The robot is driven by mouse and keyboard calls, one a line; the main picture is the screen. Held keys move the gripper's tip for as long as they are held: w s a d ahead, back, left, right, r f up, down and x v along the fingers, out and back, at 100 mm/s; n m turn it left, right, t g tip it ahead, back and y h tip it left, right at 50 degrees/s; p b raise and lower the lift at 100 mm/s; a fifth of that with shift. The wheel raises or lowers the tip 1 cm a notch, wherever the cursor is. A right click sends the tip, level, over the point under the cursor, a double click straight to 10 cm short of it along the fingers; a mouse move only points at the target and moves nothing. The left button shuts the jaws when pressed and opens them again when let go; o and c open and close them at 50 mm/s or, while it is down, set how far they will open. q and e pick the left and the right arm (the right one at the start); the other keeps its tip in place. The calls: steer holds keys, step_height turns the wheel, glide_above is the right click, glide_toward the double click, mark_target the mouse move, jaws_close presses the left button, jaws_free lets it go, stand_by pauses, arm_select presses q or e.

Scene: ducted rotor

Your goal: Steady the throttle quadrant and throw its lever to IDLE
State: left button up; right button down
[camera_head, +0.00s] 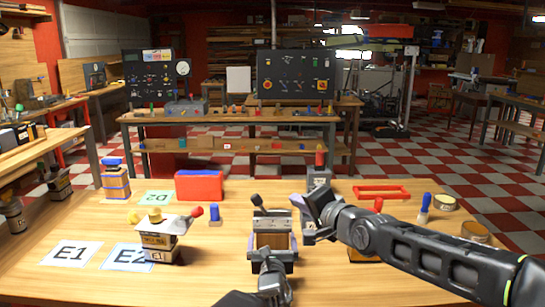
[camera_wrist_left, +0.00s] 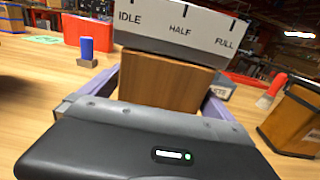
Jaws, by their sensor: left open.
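The throttle quadrant (camera_head: 272,226) is a brown wooden block with a pale top on the table in front of me. In the left wrist view its white plate (camera_wrist_left: 180,38) reads IDLE, HALF, FULL from left to right. Its lever has a black knob (camera_head: 256,199) standing over the left, IDLE side; the lever is out of the wrist view. My left gripper (camera_head: 272,240) is open, with its fingers on both sides of the wooden block (camera_wrist_left: 165,80); contact is unclear. My right gripper (camera_head: 304,219) is just right of the quadrant and looks open and empty.
A grey-topped box with a red knob (camera_head: 165,236) stands to the left, near cards E1 (camera_head: 72,254) and E2 (camera_head: 128,259). A red box (camera_head: 199,186) and a blue peg (camera_head: 214,215) are behind. A red frame (camera_head: 381,192) lies at the right.

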arm_select(q)
steer(key=s, duration=1)
steer(key=shift+s, duration=0.25)
